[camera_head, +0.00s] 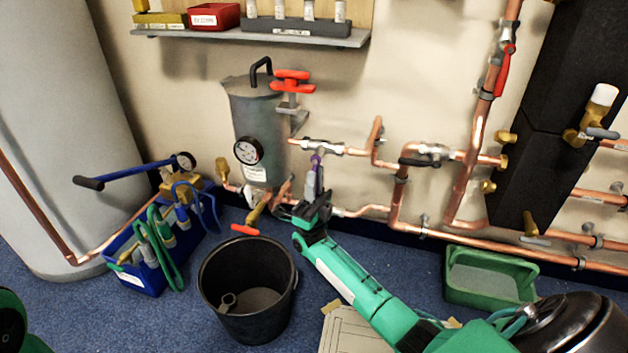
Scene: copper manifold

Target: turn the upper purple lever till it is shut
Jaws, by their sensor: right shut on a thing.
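The upper purple lever (317,160) sits at a valve on the upper copper pipe, right of the grey metal cylinder. Only a small purple part of it shows; the rest is hidden by my right gripper (314,179). That gripper comes up from below on my green arm and is shut on the lever. The lever part in view points down from the pipe, but its exact angle is hard to tell. My left gripper is not in view.
A black bucket (246,312) stands on the blue carpet below the red-handled drain valve (245,230). A blue tool crate (150,275) is at left and a green tray (490,294) at right. Copper pipes with a black lever (418,161) run along the wall. A shelf (250,37) hangs above.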

